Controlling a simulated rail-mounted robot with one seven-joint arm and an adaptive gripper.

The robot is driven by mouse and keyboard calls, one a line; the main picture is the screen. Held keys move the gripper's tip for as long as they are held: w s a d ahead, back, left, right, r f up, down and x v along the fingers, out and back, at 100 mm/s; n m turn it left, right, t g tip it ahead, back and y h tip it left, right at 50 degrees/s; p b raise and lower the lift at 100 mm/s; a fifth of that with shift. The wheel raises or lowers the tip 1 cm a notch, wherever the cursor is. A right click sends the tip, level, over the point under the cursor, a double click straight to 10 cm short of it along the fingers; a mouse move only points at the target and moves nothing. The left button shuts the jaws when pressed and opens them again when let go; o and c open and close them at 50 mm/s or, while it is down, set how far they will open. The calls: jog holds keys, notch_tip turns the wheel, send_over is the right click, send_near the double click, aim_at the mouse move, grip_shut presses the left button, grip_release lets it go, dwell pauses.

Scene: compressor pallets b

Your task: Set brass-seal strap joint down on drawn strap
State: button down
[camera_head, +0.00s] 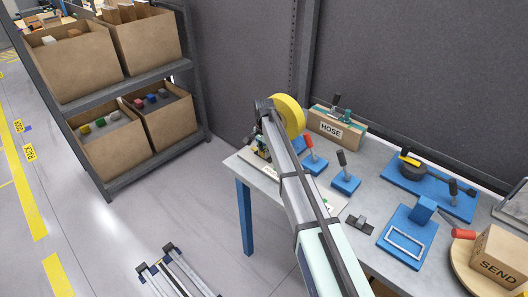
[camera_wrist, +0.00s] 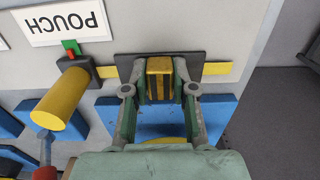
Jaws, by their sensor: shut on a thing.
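My gripper (camera_wrist: 160,88) is shut on a brass-yellow, dark-striped block, the brass-seal strap joint (camera_wrist: 159,66), in the wrist view. The joint is over a dark plate (camera_wrist: 125,66). The yellow drawn strap (camera_wrist: 217,68) shows on the right of the plate, and a short yellow piece shows on its left. The joint covers the middle of the strap line; I cannot tell whether it touches it. In the head view my gripper is near the left end of the table, mostly hidden by my arm, and the joint cannot be made out.
A yellow cylinder (camera_wrist: 62,105) and a POUCH label (camera_wrist: 68,22) are left of my gripper. A red-handled tool (camera_head: 309,141) and a HOSE box (camera_head: 337,127) are nearby. Blue fixtures (camera_head: 405,235) and a SEND box (camera_head: 499,258) are farther right. Shelved cartons (camera_head: 110,140) stand left.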

jog(key=c, duration=0.9)
grip_release()
jog(key=shift+o, duration=0.2)
